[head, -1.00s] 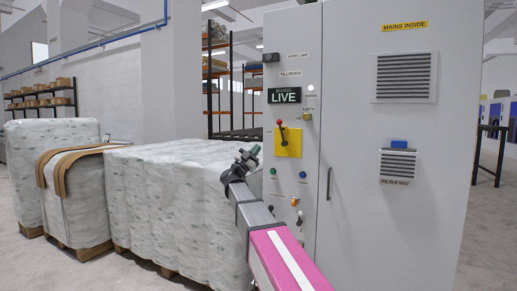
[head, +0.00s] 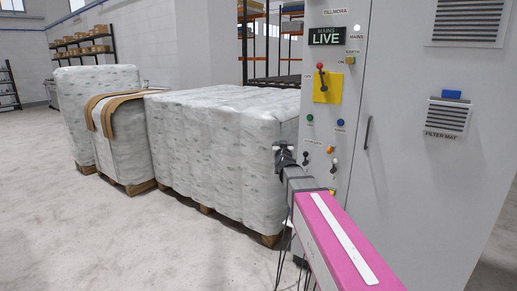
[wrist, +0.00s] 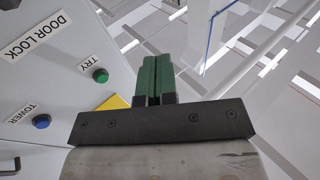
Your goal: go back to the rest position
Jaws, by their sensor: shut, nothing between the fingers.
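My gripper (wrist: 155,80) shows in the wrist view with its two green fingers pressed together and nothing between them. In the head view my gripper (head: 284,150) is at the end of my pink and grey arm, in front of the cabinet's left edge; its fingers are too small there to judge. The grey control cabinet (head: 420,170) stands at the right with its door closed. Its panel has a "MAINS LIVE" display (head: 326,36) and a red-handled switch on a yellow plate (head: 327,88). In the wrist view a green button (wrist: 101,75) and a blue button (wrist: 41,122) lie left of the fingers.
Wrapped pallet loads (head: 225,140) stand left of the cabinet, close behind my gripper in the picture. Brown strips (head: 108,103) lie over one load. Shelving (head: 83,44) stands at the back left. The grey floor (head: 90,235) at the front left is clear.

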